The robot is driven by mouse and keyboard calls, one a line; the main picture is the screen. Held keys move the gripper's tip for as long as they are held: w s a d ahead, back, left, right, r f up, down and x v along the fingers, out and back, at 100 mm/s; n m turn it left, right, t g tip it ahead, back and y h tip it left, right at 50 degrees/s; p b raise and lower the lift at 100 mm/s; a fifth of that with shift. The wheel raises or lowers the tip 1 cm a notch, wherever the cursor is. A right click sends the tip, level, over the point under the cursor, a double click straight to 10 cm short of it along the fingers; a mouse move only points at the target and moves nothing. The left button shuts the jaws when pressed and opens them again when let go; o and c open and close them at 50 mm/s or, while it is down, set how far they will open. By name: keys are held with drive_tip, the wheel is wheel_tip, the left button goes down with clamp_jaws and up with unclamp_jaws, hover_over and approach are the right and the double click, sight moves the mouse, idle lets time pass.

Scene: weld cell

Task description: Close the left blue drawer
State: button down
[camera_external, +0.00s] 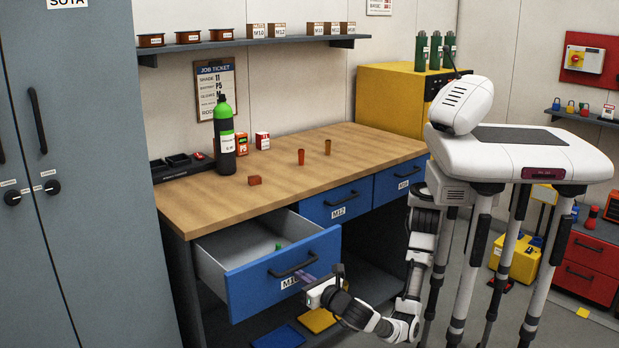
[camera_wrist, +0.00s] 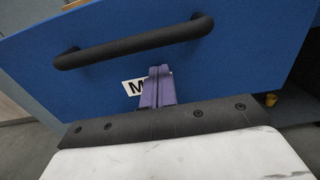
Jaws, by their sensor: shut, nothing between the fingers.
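The left blue drawer (camera_external: 262,285) stands pulled out from the left end of the workbench in the external view. Its grey inside shows, with a small green thing (camera_external: 279,246) in it. Its front also fills much of the wrist view (camera_wrist: 250,60), with a black bar handle (camera_wrist: 130,43) and a white label (camera_wrist: 132,87). My gripper (camera_external: 306,278) is at the drawer front, just below the handle. In the wrist view its purple fingers (camera_wrist: 158,72) are shut together with nothing between them, in front of the label. I cannot tell whether they touch the front.
Two other blue drawers, the middle one (camera_external: 318,205) and the right one (camera_external: 388,184), are shut. A grey cabinet (camera_external: 90,170) stands close on the left. A green-topped bottle (camera_external: 224,140) stands on the wooden benchtop (camera_external: 290,184). Blue and yellow flat pieces (camera_external: 318,320) lie below the bench.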

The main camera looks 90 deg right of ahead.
drive_tip(key=b+x, duration=0.4)
drive_tip(key=x, duration=1.8)
